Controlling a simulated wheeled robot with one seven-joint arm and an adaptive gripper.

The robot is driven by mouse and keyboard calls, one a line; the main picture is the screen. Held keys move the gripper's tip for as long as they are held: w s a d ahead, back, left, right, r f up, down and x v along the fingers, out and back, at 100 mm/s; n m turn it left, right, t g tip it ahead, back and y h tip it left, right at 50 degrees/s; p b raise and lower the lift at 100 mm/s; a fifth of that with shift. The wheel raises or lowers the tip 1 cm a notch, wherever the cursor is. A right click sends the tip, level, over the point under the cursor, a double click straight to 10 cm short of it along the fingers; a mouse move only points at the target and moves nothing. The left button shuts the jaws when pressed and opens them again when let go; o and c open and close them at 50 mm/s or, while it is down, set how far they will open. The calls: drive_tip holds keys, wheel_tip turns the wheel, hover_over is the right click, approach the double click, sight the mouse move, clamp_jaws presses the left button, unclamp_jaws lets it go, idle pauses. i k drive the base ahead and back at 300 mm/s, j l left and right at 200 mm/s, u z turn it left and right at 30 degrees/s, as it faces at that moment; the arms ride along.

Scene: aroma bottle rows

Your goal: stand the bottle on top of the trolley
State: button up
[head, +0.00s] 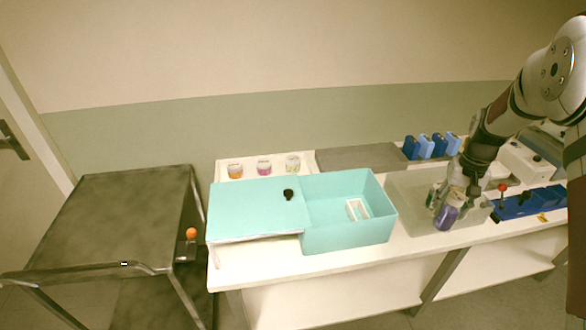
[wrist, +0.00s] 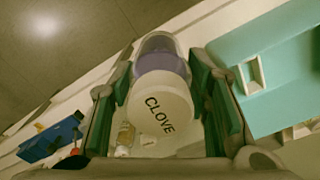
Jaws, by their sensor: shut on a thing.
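A bottle with purple contents (head: 447,214) and a white cap is in my gripper (head: 455,190) at the right of the head view. In the wrist view my gripper (wrist: 165,100) is shut on the bottle (wrist: 160,95), whose cap reads "CLOVE". The bottle is tilted in the head view and appears to be over the shallow pale tray (head: 405,205); I cannot tell whether it touches it. The dark metal trolley (head: 115,215) stands at the far left, away from my gripper, and its top is bare.
A teal box (head: 350,240) with a flat teal lid part (head: 250,210) stands on the white bench between bottle and trolley. Several small jars (head: 264,166) stand behind it. Blue holders (head: 425,147) and a blue rack (head: 525,203) are at the right. An orange ball (head: 191,233) is by the trolley.

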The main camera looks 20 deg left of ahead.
sight(148, 237)
drive_tip(key=i+j+u, duration=0.1)
drive_tip(key=j+u, duration=0.25)
drive_tip(key=i+j+u, duration=0.15)
drive_tip(key=j+u, duration=0.2)
drive_tip(key=i+j+u, duration=0.2)
drive_tip(key=j+u, duration=0.15)
drive_tip(key=i+j+u, duration=0.2)
drive_tip(key=j+u, duration=0.15)
